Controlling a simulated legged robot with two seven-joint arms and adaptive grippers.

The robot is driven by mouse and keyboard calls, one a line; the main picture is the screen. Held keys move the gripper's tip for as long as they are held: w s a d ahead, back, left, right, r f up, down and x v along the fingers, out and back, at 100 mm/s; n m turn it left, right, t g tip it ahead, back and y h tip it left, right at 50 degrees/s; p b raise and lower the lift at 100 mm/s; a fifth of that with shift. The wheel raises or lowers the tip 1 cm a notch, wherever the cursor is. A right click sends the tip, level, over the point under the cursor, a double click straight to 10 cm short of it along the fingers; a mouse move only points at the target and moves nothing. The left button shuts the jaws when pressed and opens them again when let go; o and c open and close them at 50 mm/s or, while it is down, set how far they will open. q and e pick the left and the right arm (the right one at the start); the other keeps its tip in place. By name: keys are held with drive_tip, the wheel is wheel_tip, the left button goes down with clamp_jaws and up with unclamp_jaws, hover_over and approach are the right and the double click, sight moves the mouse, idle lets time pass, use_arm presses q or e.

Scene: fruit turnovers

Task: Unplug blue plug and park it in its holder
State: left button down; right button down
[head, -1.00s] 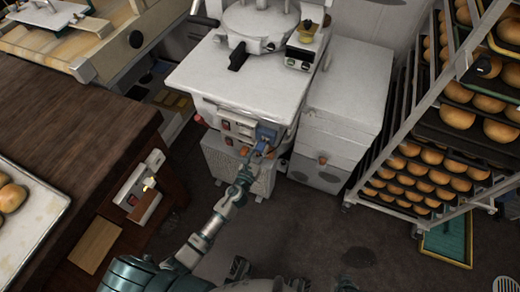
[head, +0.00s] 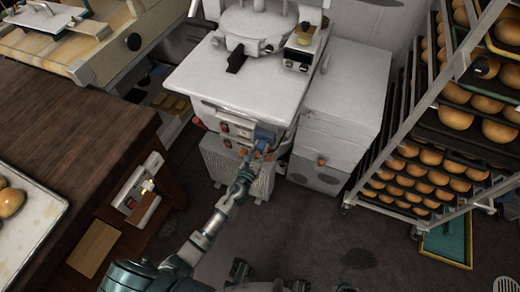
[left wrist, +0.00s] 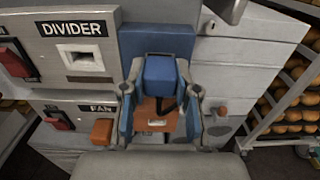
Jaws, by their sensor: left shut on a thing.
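The blue plug (left wrist: 160,78) is between the fingers of my left gripper (left wrist: 161,100) in the left wrist view. The gripper is shut on it. In the head view the left gripper (head: 257,158) is at the machine's front panel, just below a blue block (head: 265,135). Behind the plug in the wrist view is a blue panel (left wrist: 155,38); I cannot tell whether the plug touches it. An orange part (left wrist: 150,108) shows below the plug, partly hidden by the fingers. The socket under the DIVIDER label (left wrist: 88,62) has nothing in it. My right gripper is not in view.
An orange part (left wrist: 102,132) is below the FAN label, with red switches (left wrist: 58,118) to the left. A white cabinet (head: 340,120) stands right of the machine. A bun rack (head: 425,130) is farther right. A wooden table (head: 70,130) is on the left.

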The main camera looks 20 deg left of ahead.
use_arm(q)
drive_tip(key=shift+w, duration=0.45)
drive_tip(key=c, duration=0.8)
unclamp_jaws()
drive_tip(key=s, duration=0.8)
drive_tip(key=s+a, duration=0.1)
drive_tip(key=s, duration=0.3)
